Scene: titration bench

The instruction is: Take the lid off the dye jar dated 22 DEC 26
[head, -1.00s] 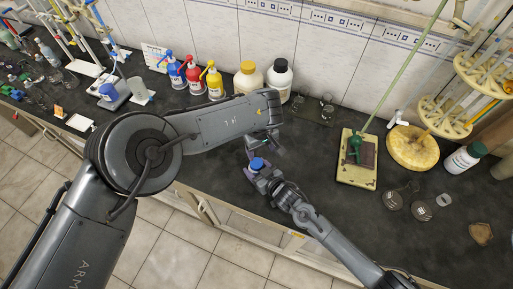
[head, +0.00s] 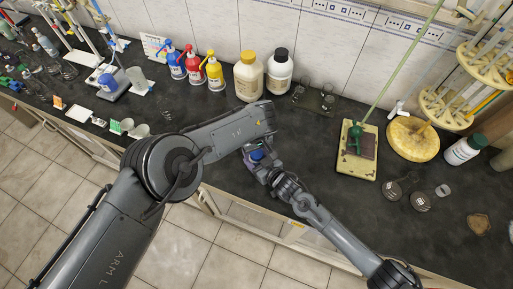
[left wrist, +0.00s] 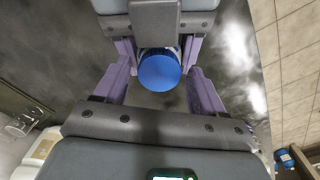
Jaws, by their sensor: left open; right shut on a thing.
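The dye jar's round blue lid (head: 257,155) shows in the head view at the bench's front edge, below my left forearm. In the left wrist view the lid (left wrist: 159,71) is seen from above, and the jar under it is mostly hidden. My right gripper (left wrist: 158,48) is shut on the jar from the far side. My left gripper (left wrist: 157,75) is open, with one purple finger on each side of the lid and a visible gap to it. The left gripper is mostly hidden in the head view. No date label is readable.
Blue, red and yellow pump bottles, a yellow-capped bottle (head: 249,78) and a black-capped bottle (head: 280,74) stand along the wall. The bench between is clear.

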